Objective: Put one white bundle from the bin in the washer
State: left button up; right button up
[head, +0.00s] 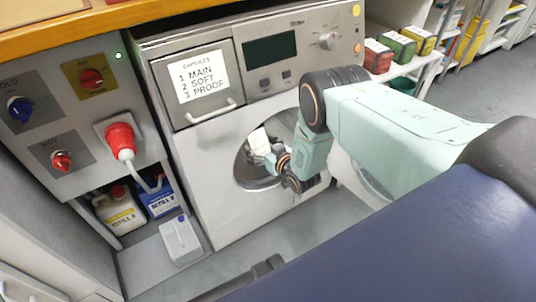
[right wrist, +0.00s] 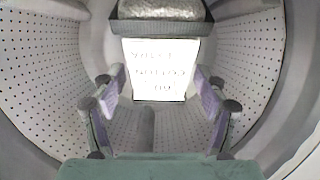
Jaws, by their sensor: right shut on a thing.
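The washer (head: 225,165) stands ahead, its round opening (head: 243,172) uncovered. My right gripper (head: 277,160) reaches into this opening, shut on a white bundle (head: 259,142), which shows in the mouth of the drum. In the right wrist view, the fingers of my right gripper (right wrist: 157,105) stand on both sides of the bundle's white label (right wrist: 155,75). The bundle's pale top (right wrist: 160,9) and dark band show above it. The perforated drum wall (right wrist: 50,65) surrounds them. Whether the bundle touches the drum is unclear. The bin and my left gripper are out of view.
A drawer with a capsule label (head: 204,83) is shut above the opening. A red plug (head: 121,138) juts from the panel on the left, above several jugs. A white canister (head: 181,240) stands on the low ledge. Shelves with coloured boxes (head: 398,45) are at the right.

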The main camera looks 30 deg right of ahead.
jog(key=shift+w+a, duration=0.15)
jog(key=shift+w, duration=1.85)
jog(key=shift+w+a, duration=0.15)
jog(key=shift+w, duration=1.8)
jog(key=o, duration=1.5)
jog(key=shift+c, duration=0.2)
jog(key=shift+s, duration=0.1)
jog(key=shift+s+d+r, duration=0.1)
jog(key=shift+s+r, duration=0.05)
jog(key=shift+s, duration=0.4)
jog(key=v, duration=1)
jog(key=shift+s+r, duration=0.2)
jog(key=shift+s, duration=0.15)
